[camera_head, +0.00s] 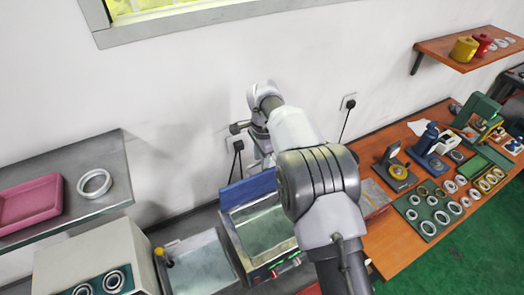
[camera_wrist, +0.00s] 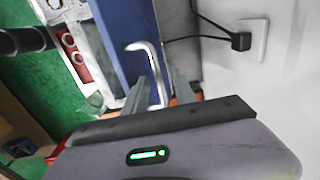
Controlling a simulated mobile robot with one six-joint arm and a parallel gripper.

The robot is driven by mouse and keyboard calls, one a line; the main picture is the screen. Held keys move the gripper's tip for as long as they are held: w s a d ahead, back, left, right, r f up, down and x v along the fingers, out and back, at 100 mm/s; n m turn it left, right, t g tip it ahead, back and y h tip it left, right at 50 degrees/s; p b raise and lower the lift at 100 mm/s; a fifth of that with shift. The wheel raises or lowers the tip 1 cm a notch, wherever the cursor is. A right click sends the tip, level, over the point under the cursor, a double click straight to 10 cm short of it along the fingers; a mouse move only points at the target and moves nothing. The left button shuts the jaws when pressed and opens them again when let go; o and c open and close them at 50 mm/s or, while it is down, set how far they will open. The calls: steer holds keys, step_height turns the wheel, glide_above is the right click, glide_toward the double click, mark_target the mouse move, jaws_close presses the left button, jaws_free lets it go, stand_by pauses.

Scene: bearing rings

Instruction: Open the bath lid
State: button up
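The blue bath lid (camera_head: 248,188) stands tilted up along the back edge of the bath (camera_head: 265,232), whose pale inside shows in the head view. In the wrist view the blue lid (camera_wrist: 124,40) runs from the top towards my gripper. Its pale bent handle (camera_wrist: 152,62) reaches down between my fingers. My gripper (camera_wrist: 160,82) is open, with one finger on each side of the handle and gaps visible. Whether a finger touches the handle I cannot tell. In the head view my arm reaches over to the wall, and the fingertips are hard to make out.
A second open bath (camera_head: 198,268) stands to the left. A grey shelf (camera_head: 100,160) holds a pink tray (camera_head: 28,202) and a ring. The wooden bench (camera_head: 390,215) at right carries rings and tools. A wall socket with a cable (camera_wrist: 242,40) is close to my gripper.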

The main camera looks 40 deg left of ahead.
step_height(320, 180, up, 17)
steer(key=p, duration=0.1)
steer(key=shift+s+d+p, duration=0.25)
steer(key=shift+d+p, duration=0.05)
steer(key=shift+d, duration=0.15)
